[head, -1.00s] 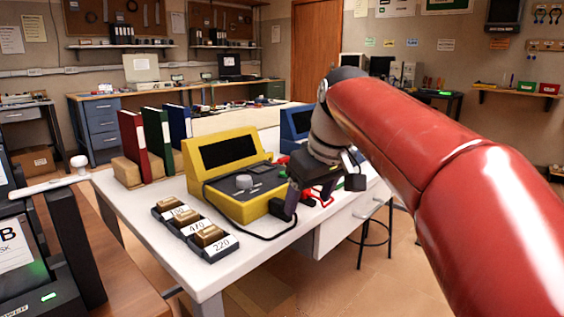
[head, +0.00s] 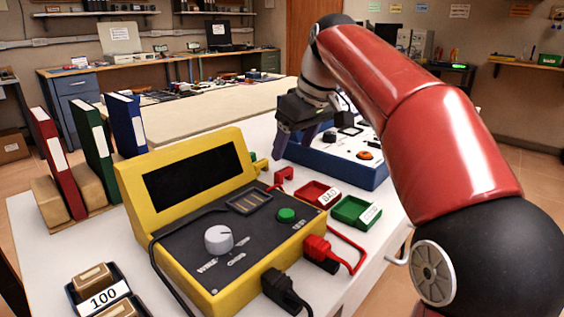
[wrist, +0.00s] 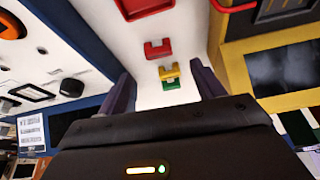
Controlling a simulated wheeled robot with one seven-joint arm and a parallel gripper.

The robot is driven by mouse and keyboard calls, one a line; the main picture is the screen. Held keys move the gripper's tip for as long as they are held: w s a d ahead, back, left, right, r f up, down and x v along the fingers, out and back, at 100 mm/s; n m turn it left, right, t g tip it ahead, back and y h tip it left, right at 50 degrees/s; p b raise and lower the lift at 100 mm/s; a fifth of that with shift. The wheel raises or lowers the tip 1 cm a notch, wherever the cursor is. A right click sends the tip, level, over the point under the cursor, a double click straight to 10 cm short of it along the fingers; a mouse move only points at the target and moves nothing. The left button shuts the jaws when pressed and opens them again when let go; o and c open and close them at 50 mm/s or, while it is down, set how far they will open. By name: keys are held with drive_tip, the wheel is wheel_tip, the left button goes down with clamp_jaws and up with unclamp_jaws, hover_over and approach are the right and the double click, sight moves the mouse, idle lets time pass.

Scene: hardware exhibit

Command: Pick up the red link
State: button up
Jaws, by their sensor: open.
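The red link (head: 284,175) is a small U-shaped piece on the white table between the yellow tester and the blue box. In the wrist view the red link (wrist: 158,49) lies ahead of the fingers, in line with a yellow link (wrist: 169,72) and a green link (wrist: 171,84). My gripper (head: 295,143) is open and empty above the table, beyond the red link in the head view. In the wrist view my gripper (wrist: 165,86) has the green and yellow links showing between its fingers; the red link shows past the tips.
The yellow tester (head: 230,278) stands close on one side and the blue box (head: 330,172) on the other, leaving a narrow strip of table. A red tray (head: 306,191) and a green tray (head: 348,214) sit near the red link. Binders (head: 95,145) stand at left.

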sight(284, 170)
drive_tip(key=b+x, duration=0.1)
drive_tip(key=x, duration=0.6)
drive_tip(key=shift+w+f, duration=0.15)
drive_tip(key=shift+f, duration=0.2)
drive_tip(key=shift+c, duration=0.2)
drive_tip(key=c, duration=1)
